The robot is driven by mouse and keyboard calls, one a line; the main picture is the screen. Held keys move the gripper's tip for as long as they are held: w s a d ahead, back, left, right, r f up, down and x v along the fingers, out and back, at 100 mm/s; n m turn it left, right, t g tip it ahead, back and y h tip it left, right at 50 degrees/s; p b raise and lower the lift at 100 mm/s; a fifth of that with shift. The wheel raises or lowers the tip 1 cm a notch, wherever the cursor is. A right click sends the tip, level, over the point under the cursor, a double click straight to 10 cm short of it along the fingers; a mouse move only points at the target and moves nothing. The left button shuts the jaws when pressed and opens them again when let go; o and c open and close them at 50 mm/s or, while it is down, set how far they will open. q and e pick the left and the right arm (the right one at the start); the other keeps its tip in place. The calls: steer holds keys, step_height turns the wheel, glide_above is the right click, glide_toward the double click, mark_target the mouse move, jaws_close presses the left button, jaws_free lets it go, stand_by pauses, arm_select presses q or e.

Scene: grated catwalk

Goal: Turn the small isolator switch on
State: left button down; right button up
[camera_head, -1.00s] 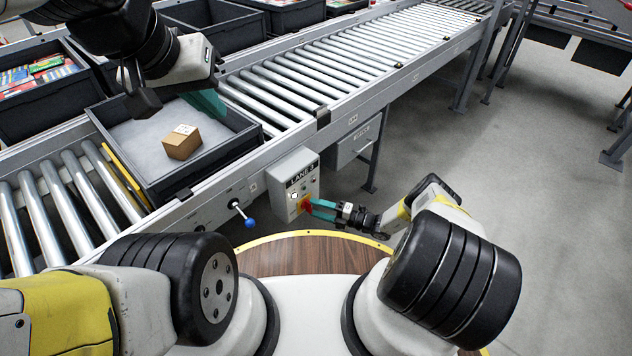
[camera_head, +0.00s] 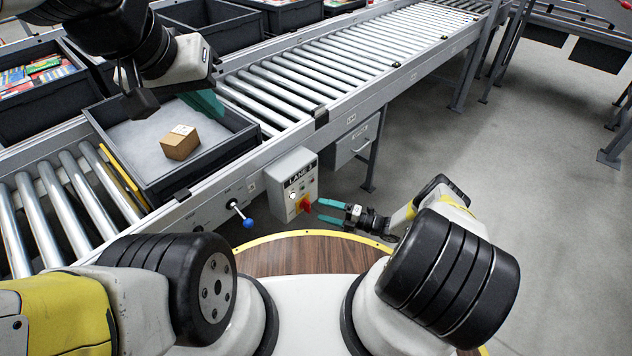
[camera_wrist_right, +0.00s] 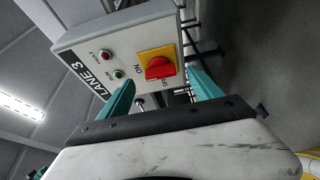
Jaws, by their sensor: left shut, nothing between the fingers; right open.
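The small isolator switch is a red knob on a yellow plate (camera_wrist_right: 158,66), on a grey box marked LANE 3 (camera_head: 294,182). The red knob also shows in the head view (camera_head: 304,204). ON and OFF labels stand beside the plate; I cannot tell for certain which one the knob points to. My right gripper (camera_head: 319,207) is open, its teal fingers pointing at the switch. In the right wrist view the knob shows between and beyond the fingertips (camera_wrist_right: 165,82), apart from them. My left gripper (camera_head: 208,103) is shut and empty, over the tote at upper left, partly hidden by its wrist.
The box hangs on the side of a roller conveyor (camera_head: 325,75). A blue-knobbed lever (camera_head: 249,223) sticks out left of it. A black tote (camera_head: 224,150) with a small carton (camera_head: 180,143) stands on the rollers. Grey floor (camera_head: 450,150) is clear to the right.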

steer(key=v, duration=0.4)
steer(key=shift+w, duration=0.1)
stand_by(0.3)
